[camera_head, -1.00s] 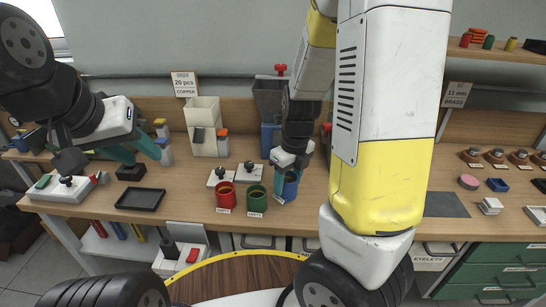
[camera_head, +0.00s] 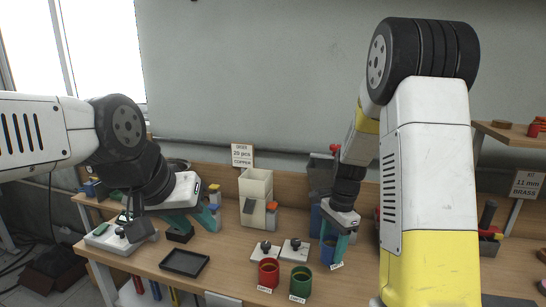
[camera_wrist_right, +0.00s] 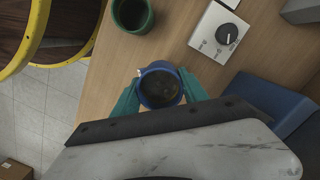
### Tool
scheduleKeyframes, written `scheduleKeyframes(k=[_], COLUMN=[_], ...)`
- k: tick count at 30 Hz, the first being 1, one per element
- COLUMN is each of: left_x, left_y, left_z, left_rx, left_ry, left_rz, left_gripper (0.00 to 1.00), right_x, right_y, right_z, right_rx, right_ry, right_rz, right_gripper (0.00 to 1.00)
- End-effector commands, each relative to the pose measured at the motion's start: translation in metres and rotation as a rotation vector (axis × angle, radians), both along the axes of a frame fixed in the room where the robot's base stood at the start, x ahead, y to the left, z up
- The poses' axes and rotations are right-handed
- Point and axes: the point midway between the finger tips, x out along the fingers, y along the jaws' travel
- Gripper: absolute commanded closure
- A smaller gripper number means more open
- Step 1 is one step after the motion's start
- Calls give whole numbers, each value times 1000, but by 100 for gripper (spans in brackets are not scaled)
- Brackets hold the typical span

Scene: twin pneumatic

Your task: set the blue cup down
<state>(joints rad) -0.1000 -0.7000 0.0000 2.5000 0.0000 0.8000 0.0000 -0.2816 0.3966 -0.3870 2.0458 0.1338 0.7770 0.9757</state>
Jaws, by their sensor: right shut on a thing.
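The blue cup (camera_head: 327,252) is upright at the right end of a row of cups, with a label at its front. My right gripper (camera_head: 340,246) comes down from above with its teal fingers around it. In the right wrist view the blue cup (camera_wrist_right: 160,88) sits between both fingers, which touch its sides; the cup looks empty inside. Whether its base touches the table cannot be told. My left gripper (camera_head: 193,222) is at the left over the table, its teal fingers apart with nothing visible between them.
A green cup (camera_head: 300,281) and a red cup (camera_head: 268,273) stand left of the blue cup. White plates with black knobs (camera_head: 295,251) lie behind them. A black tray (camera_head: 184,262) lies at the left. A blue bin (camera_wrist_right: 265,108) is close beside my right gripper.

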Motion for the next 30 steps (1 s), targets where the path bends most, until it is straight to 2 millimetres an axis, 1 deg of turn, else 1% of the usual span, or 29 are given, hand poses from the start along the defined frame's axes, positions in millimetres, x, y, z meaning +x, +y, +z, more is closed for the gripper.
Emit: scheduleKeyframes(k=[1,3,9,12,15,20,30], left_x=[0,0,0,0,0,0,0], left_y=[0,0,0,0,0,0,0], left_z=[0,0,0,0,0,0,0], left_rx=[0,0,0,0,0,0,0], left_ry=[0,0,0,0,0,0,0], left_rz=[0,0,0,0,0,0,0], left_gripper=[64,64,64,64,64,64,64], right_x=[8,19,43,52,57,60,61], right_y=[0,2,5,7,8,8,8], right_z=[-1,-2,-6,-7,-8,-9,-9], right_rx=[-1,-1,-1,-1,0,1,0], right_ry=[1,1,0,-1,-1,-2,-3], right_rz=[114,294,770,944,1064,1146,1152], right_gripper=[100,100,100,100,100,100,100])
